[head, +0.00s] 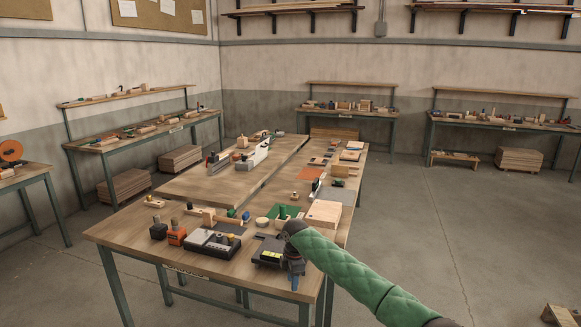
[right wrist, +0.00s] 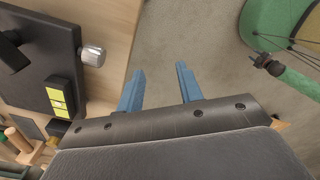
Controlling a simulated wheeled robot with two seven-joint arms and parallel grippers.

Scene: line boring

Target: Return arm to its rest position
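My right arm (head: 355,280), in a green quilted sleeve, comes in from the lower right of the head view. My right gripper (head: 294,266) is at the front right corner of the near table, beside a black device with a yellow-green label (head: 271,255). In the right wrist view, the two blue fingers of my right gripper (right wrist: 159,88) stand apart with only grey floor showing between them. The black device (right wrist: 45,65) lies to their left, on the table. My left gripper is not in view.
The near wooden table (head: 130,228) holds a black control box (head: 212,243), orange and dark blocks (head: 176,236), a light wooden block (head: 323,213) and a green tray (head: 288,211). Other benches line the walls. The floor (head: 450,230) right of the table is clear.

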